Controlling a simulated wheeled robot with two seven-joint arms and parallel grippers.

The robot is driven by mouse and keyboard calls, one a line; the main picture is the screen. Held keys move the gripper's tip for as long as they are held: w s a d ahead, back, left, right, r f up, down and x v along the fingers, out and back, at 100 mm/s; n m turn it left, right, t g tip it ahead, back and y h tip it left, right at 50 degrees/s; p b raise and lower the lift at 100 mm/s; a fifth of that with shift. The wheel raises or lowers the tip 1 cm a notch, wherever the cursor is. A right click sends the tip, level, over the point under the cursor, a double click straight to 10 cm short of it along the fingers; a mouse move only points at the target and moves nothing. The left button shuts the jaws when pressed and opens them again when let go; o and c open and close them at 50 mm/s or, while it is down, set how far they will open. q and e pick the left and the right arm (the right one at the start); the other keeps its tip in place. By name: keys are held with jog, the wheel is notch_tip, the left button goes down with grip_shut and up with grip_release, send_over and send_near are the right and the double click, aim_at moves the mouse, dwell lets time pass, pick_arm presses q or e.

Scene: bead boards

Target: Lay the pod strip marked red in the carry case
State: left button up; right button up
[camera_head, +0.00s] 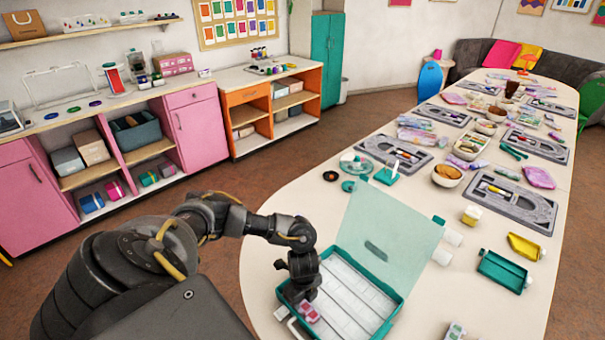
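The teal carry case (391,313) stands open on the near end of the long table, its translucent lid (390,232) raised at the back. Its pale inside is split by ridges into long compartments. A small pod strip with red-pink colour (308,311) is at the left part of the case, directly under my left gripper (304,294). The gripper points down over the case's left side. Its fingertips are dark and small here, so I cannot tell whether they grip the strip or whether the strip touches the case floor. My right gripper is not in view.
Another small pod strip (455,331) lies at the front edge of view, right of the case. Grey bead boards (510,200) fill the table behind.

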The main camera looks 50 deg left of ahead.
pick_arm(q)
notch_tip(320, 180, up, 12)
jog(key=shift+f+p, duration=0.2)
jog(key=shift+p, duration=0.25)
jog(key=shift+o, duration=0.2)
jog(key=o, duration=1.3)
notch_tip(320, 180, up, 11)
jog(key=p, duration=0.2)
jog(key=shift+f+p, duration=0.15)
jog(key=shift+p, duration=0.15)
jog(key=shift+c, duration=0.4)
jog(key=c, duration=2.1)
